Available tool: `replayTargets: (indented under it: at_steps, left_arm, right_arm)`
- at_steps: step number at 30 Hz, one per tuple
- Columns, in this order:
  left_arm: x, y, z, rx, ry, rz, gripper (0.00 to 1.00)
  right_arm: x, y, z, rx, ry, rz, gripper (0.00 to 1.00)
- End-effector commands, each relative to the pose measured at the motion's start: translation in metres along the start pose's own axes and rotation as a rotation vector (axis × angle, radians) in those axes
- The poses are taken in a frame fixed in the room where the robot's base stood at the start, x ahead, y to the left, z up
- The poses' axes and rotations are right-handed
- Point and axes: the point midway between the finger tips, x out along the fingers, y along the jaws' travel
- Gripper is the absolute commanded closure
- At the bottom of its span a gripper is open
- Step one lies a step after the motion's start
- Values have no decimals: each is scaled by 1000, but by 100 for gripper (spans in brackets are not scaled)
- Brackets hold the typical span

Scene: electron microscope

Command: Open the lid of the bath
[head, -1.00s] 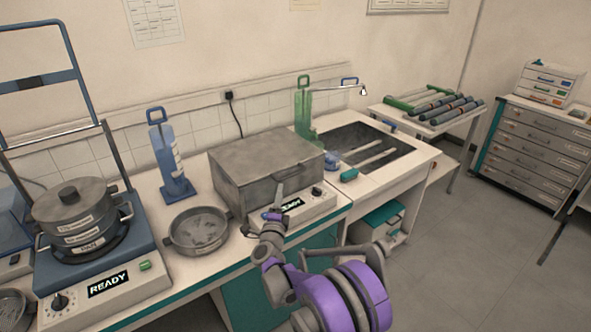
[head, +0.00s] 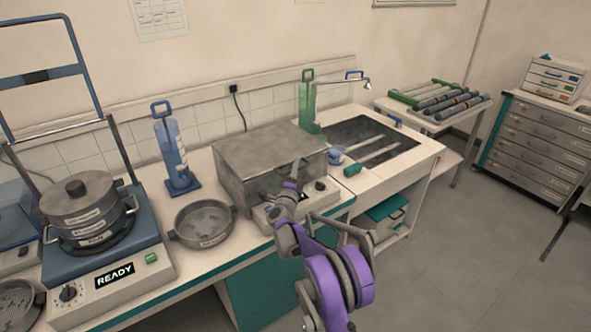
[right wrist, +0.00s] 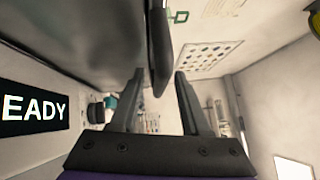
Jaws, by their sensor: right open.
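The bath is a grey metal box (head: 235,165) on the bench, with its flat lid (head: 262,143) down. My right gripper (head: 288,172) is at the front of the bath, close to the lid's front edge, and hides part of the front panel. In the right wrist view the open fingers (right wrist: 158,75) point along the bath's front. A dark bar (right wrist: 160,40), which looks like the lid's handle, shows between the fingertips; I cannot tell whether they touch it. My left gripper is not in view.
A round sieve pan (head: 203,222) stands left of the bath, with a blue bottle (head: 172,150) behind it. A sieve shaker (head: 100,250) is further left. A sink (head: 375,143) and a green bottle (head: 308,105) are right. The floor at right is clear.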

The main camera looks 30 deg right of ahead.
Motion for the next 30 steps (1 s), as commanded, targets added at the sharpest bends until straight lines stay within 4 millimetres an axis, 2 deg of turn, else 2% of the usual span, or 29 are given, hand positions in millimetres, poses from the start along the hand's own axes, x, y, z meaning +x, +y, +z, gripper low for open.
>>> replayTargets:
  at_steps: [7,12,15,30]
  left_arm:
    - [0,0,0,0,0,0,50]
    - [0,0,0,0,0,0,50]
    - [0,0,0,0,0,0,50]
    - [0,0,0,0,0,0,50]
  right_arm:
    - [0,0,0,-1,-1,0,56]
    - [0,0,0,-1,-1,0,86]
    - [0,0,0,-1,-1,0,100]
    - [0,0,0,-1,-1,0,100]
